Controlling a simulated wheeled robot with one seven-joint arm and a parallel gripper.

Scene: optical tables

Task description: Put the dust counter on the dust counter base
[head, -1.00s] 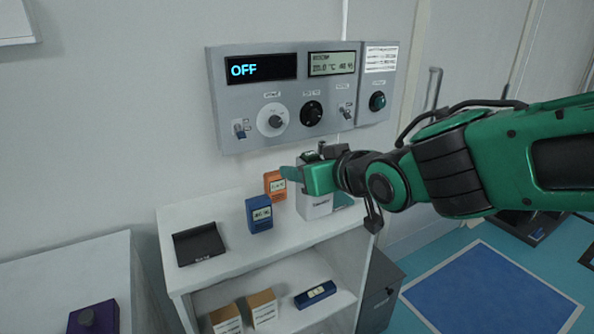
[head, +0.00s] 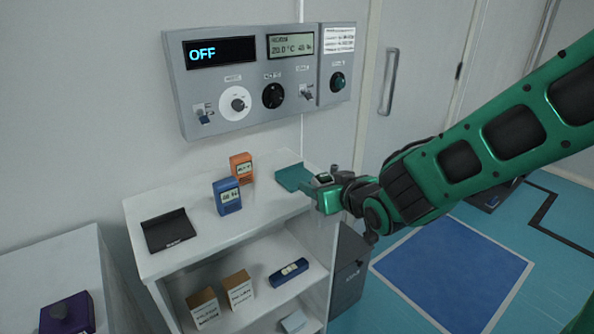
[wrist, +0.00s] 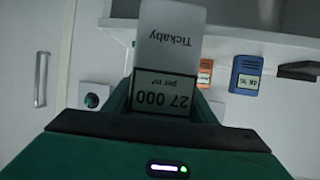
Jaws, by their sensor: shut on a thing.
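The dust counter (wrist: 170,45) is a white box with a display reading 27 000 per m³, seen upside down in the wrist view. My gripper (head: 326,187) is shut on it, with a finger on each side. In the head view my gripper is at the right end of the shelf unit's top, and the counter is mostly hidden there. A black stand with a raised back (head: 168,231), likely the dust counter base, lies empty at the left of the top. Its label is too small to read.
A blue meter (head: 227,197) and an orange meter (head: 242,167) stand between the black stand and my gripper. A teal pad (head: 292,178) lies bare near my gripper. A control panel (head: 262,80) hangs above. Boxes and a blue device (head: 289,272) sit on the lower shelf.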

